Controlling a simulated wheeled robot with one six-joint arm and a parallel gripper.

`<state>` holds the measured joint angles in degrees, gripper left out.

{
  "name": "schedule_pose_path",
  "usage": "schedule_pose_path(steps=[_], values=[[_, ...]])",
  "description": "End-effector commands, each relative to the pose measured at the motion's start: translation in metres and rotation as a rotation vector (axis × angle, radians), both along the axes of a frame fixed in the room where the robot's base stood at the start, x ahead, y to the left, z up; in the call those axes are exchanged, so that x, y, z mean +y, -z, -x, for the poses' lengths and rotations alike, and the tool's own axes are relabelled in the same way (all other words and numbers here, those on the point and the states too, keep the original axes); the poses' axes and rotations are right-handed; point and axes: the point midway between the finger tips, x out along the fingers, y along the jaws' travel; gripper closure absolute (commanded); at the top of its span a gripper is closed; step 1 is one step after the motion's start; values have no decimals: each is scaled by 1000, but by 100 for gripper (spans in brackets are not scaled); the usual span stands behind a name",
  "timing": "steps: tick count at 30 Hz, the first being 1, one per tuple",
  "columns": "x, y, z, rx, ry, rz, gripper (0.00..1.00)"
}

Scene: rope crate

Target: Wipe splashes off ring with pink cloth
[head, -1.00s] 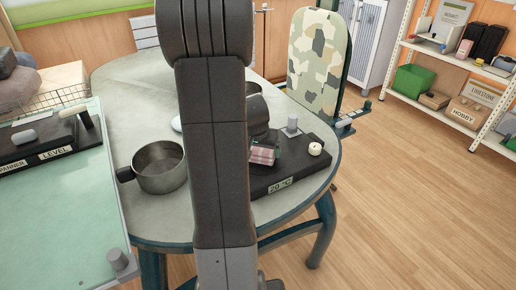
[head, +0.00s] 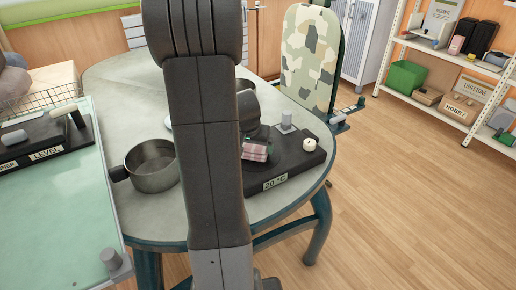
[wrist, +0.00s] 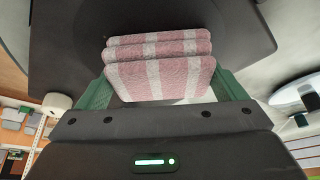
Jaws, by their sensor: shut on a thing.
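The pink cloth (wrist: 160,80) is folded, with whitish stripes. My gripper (wrist: 162,92) is shut on it, with a green finger at each side. In the head view the cloth (head: 255,152) is over the black hob unit (head: 297,160), which bears a "20 °C" label. The dark round ring (wrist: 243,35) shows behind the cloth in the wrist view. My arm and gripper hide most of it in the head view. I cannot tell whether the cloth touches the ring. No splashes can be made out.
A metal saucepan (head: 152,166) stands on the grey table (head: 160,215), left of my arm. A glass-topped surface (head: 55,205) is at left. A camouflage-patterned board (head: 309,55) stands behind.

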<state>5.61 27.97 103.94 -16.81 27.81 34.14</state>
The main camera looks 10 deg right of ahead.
Motion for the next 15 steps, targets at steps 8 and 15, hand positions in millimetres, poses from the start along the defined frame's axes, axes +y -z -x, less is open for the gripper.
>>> schedule_pose_path(steps=[8,15], values=[[5,1,-2,0,1,-2,28],[1,1,0,1,2,-2,28]])
